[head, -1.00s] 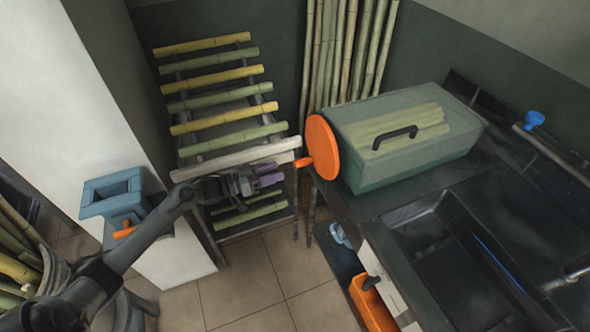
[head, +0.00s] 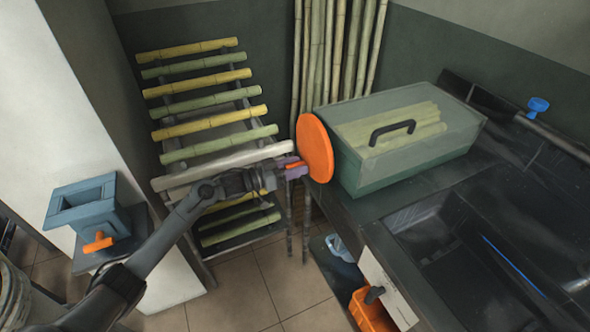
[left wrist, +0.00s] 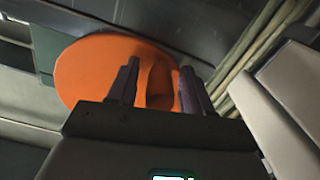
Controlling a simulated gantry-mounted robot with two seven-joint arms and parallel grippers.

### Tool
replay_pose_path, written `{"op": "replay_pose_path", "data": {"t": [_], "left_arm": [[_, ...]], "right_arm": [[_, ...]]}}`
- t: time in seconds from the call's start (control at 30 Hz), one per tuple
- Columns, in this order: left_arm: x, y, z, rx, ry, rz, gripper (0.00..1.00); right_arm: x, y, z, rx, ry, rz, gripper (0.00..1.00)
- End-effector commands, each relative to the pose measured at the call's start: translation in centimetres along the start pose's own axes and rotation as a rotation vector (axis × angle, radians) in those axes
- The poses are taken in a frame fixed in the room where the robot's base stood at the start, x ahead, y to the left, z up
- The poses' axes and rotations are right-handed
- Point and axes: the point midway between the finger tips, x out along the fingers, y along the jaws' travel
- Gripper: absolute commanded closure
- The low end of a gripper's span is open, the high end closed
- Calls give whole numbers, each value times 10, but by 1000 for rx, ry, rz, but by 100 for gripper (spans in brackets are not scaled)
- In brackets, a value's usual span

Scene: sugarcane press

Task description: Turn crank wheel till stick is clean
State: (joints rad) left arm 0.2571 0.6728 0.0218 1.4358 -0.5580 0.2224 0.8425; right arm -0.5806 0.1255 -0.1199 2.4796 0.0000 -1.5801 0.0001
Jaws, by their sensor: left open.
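The orange crank wheel (head: 315,145) is a disc at the left end of the green box. It also shows in the left wrist view (left wrist: 85,75), with its orange handle (left wrist: 157,82) standing out between my fingers. My left gripper (head: 293,168) is open, with its purple fingertips on either side of the handle; I cannot tell whether they touch it. In the left wrist view the two dark fingers (left wrist: 160,88) stand apart. A pale off-white stick (head: 215,172) lies just behind my left gripper. My right gripper is not in view.
A rack holds several yellow and green canes (head: 200,90). The green box (head: 400,170) with a clear lid and black handle sits on the dark counter (head: 350,208). A blue hopper device (head: 90,205) stands at left. Tall canes (head: 335,50) lean behind the wheel.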

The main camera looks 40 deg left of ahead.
Motion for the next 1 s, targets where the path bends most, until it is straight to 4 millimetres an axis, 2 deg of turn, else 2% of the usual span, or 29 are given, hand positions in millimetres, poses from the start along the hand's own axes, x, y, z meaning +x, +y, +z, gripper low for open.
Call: {"op": "replay_pose_path", "data": {"t": [0.27, 0.6, 1.0], "left_arm": [[1, 0, 0, -1, 0, 0, 50], [1, 0, 0, 0, 0, 0, 100], [1, -1, -1, 11, 0, 0, 100]], "right_arm": [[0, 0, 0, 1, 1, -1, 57], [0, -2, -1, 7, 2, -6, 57], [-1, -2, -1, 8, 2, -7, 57]]}}
